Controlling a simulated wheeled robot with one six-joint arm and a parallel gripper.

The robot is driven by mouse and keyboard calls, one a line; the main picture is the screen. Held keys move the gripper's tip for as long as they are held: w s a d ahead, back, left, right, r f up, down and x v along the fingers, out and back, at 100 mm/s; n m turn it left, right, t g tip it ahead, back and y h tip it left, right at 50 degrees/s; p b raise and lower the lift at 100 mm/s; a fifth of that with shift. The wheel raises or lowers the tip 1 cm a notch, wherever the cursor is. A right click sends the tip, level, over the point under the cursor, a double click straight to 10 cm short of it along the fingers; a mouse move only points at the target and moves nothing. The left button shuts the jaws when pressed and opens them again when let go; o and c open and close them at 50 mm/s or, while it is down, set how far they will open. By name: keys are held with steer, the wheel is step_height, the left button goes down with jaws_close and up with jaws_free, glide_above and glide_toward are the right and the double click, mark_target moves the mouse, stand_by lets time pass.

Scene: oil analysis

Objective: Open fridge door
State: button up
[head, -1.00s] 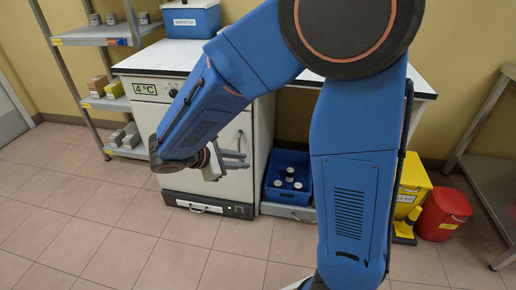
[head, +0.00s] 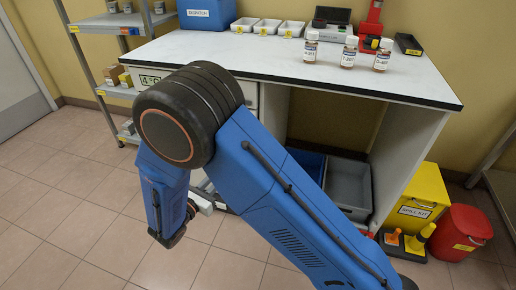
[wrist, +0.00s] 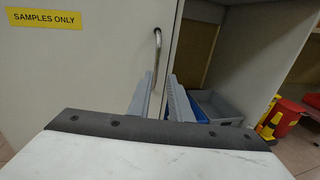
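The white fridge door (wrist: 90,70) fills the left of the wrist view, with a yellow "SAMPLES ONLY" label (wrist: 44,18). Its vertical metal handle (wrist: 157,48) is near the door's right edge. My gripper (wrist: 161,78) is open, its two grey fingers apart, pointing at the lower part of the handle. I cannot tell whether the handle is between the fingers or just beyond them. In the head view, my arm hides most of the fridge, and only its top with the "4°C" display (head: 150,80) shows. The door looks closed.
A white bench (head: 300,62) stands over the fridge, with several bottles and trays on top. A grey crate (head: 348,186) is under it. A yellow spill-kit bin (head: 415,203) and a red bin (head: 462,232) stand at right. A shelf rack (head: 105,25) is at left.

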steer(key=x, duration=1.7)
steer(key=shift+w+a+f, duration=0.2)
steer(key=shift+w, duration=0.05)
jaws_close()
